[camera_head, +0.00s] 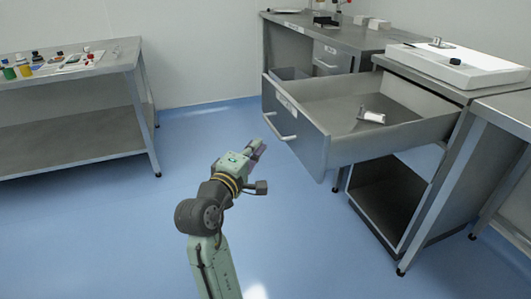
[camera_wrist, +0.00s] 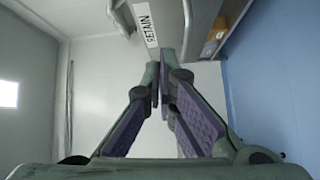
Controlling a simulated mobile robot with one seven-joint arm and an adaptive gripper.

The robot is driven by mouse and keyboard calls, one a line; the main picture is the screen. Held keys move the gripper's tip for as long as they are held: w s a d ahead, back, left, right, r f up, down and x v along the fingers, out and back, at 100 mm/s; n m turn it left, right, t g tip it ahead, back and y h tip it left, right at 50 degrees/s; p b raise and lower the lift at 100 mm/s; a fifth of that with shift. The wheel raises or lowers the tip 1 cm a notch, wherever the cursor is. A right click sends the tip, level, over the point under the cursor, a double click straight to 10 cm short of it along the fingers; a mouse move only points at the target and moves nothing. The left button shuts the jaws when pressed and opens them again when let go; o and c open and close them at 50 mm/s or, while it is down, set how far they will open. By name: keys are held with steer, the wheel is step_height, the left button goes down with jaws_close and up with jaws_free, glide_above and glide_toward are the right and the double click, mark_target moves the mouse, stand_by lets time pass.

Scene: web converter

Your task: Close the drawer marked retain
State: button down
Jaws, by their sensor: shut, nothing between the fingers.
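The open drawer (camera_head: 318,137) is grey metal and pulled far out from the bench at the right of the head view. Its front has a pale label and a bar handle (camera_head: 280,128). In the wrist view the label (camera_wrist: 147,24) reads RETAIN. A small white-and-grey item (camera_head: 371,117) lies inside the drawer. My gripper (camera_head: 258,149) is shut and empty, just left of the drawer front near the handle in the head view. In the wrist view the fingertips (camera_wrist: 166,62) are together below the label; I cannot tell whether they touch the drawer.
A steel table (camera_head: 75,119) with bottles and small items stands at the left. The blue floor (camera_head: 120,230) is clear around my arm.

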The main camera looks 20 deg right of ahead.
steer(key=s+f, duration=0.1)
steer(key=f, duration=0.1)
steer(key=n+p, duration=0.1)
glide_toward(292, 126)
steer(key=w+a, duration=0.1)
steer(key=w, duration=0.2)
steer(key=d, duration=0.3)
steer(key=shift+w+d+r+p, duration=0.15)
steer(key=shift+w+d+p, duration=0.15)
steer(key=shift+d+p, duration=0.1)
steer(key=shift+d, duration=0.1)
